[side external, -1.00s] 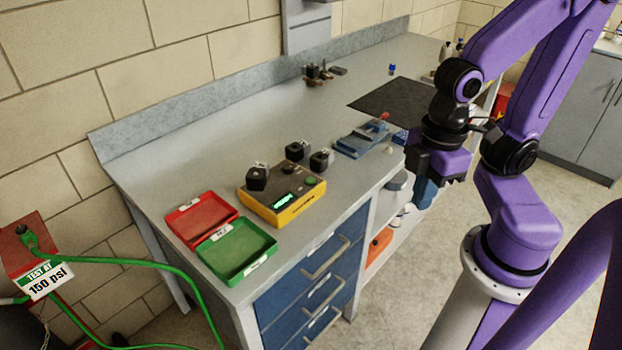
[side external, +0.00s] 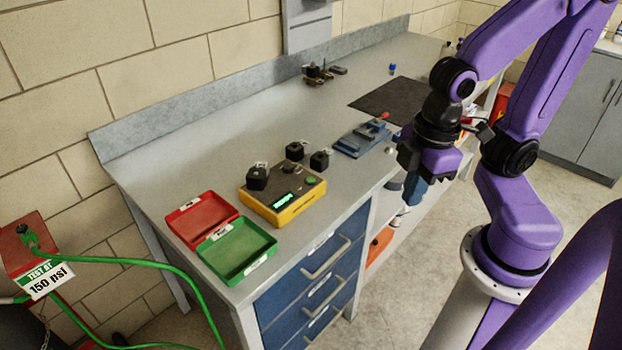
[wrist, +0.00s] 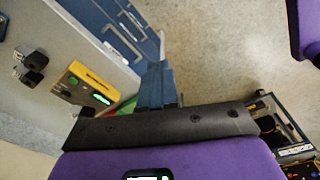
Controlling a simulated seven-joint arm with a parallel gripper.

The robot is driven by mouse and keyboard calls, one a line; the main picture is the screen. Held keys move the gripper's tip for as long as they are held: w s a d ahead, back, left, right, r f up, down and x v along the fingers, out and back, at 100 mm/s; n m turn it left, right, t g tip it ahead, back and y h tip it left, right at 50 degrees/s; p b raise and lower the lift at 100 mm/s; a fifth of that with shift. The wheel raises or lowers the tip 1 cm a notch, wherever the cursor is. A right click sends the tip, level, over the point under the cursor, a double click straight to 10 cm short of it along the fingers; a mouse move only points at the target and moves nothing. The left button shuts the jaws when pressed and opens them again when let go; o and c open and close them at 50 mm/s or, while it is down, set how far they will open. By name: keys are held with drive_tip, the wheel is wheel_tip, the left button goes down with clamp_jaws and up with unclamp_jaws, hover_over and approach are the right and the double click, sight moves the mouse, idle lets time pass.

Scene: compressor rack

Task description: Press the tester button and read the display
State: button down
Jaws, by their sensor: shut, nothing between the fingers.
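The tester (side external: 290,208) is a yellow and dark grey box near the front edge of the bench. Its green button (side external: 310,180) is on top at the right, and its lit green display (side external: 284,200) is near the front. The tester (wrist: 93,77) also shows in the wrist view, with its green button (wrist: 72,80) and display (wrist: 102,99); the digits are too small to read. My gripper (side external: 414,190) is off the bench's front edge, right of the tester and apart from it. Its blue fingers (wrist: 156,84) are shut and empty.
A blue fixture (side external: 358,143) and dark mat (side external: 391,101) are to the right.

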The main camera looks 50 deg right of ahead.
drive_tip(key=w+t+y, duration=0.1)
drive_tip(key=w+t, duration=0.4)
drive_tip(key=w, duration=1.1)
drive_tip(key=n+t+y, duration=0.1)
drive_tip(key=n+y, duration=0.4)
hover_over(315, 180)
drive_tip(key=shift+f, duration=1.25)
drive_tip(key=shift+f, duration=4.4)
drive_tip(key=shift+f, duration=0.1)
drive_tip(key=shift+f, duration=0.3)
